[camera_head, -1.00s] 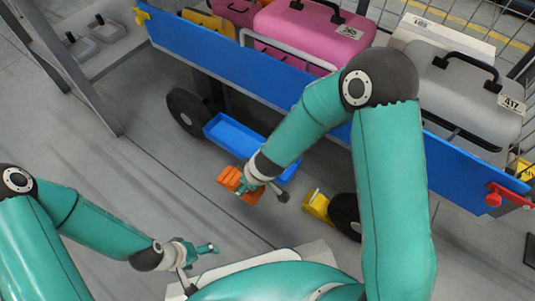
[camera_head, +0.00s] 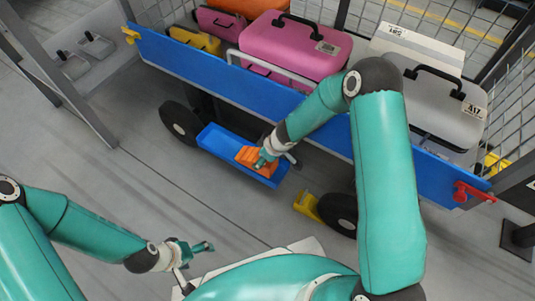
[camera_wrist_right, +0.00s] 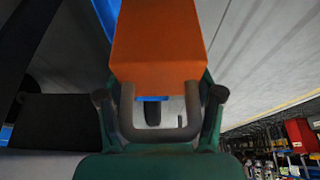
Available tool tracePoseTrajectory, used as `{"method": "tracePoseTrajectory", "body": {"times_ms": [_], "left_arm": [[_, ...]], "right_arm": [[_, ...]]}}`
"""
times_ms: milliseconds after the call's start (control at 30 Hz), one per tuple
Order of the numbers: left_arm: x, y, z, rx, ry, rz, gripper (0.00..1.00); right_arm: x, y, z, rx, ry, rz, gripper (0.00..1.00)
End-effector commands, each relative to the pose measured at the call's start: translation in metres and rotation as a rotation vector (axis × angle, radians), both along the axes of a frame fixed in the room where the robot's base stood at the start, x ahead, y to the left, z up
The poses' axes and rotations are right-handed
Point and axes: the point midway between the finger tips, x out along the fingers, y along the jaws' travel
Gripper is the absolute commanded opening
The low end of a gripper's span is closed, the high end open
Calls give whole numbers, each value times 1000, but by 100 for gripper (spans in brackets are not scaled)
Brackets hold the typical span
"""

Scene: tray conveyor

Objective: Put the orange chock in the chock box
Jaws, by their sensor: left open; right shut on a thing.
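The orange chock (camera_head: 251,156) is in my right gripper (camera_head: 265,163), which is shut on it. In the head view it appears over the right part of the blue chock box (camera_head: 217,141); I cannot tell whether it touches the box. In the right wrist view the chock (camera_wrist_right: 157,45) fills the upper middle, its grey handle between the fingers of my right gripper (camera_wrist_right: 158,112). My left gripper (camera_head: 203,248) is open and empty at the lower left, away from the box.
A cart with a blue side board (camera_head: 225,65) carries a pink case (camera_head: 292,45), a grey case (camera_head: 435,103) and others. A yellow chock (camera_head: 306,204) is by the cart's right wheel (camera_head: 338,212). The left floor is clear.

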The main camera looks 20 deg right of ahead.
Motion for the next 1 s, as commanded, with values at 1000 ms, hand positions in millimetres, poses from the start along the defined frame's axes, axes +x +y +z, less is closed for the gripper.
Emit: {"method": "tracePoseTrajectory", "body": {"times_ms": [1000], "left_arm": [[0, 0, 18, 0, 0, 0, 86]], "right_arm": [[17, -20, -43, 1, -2, 2, 3]]}}
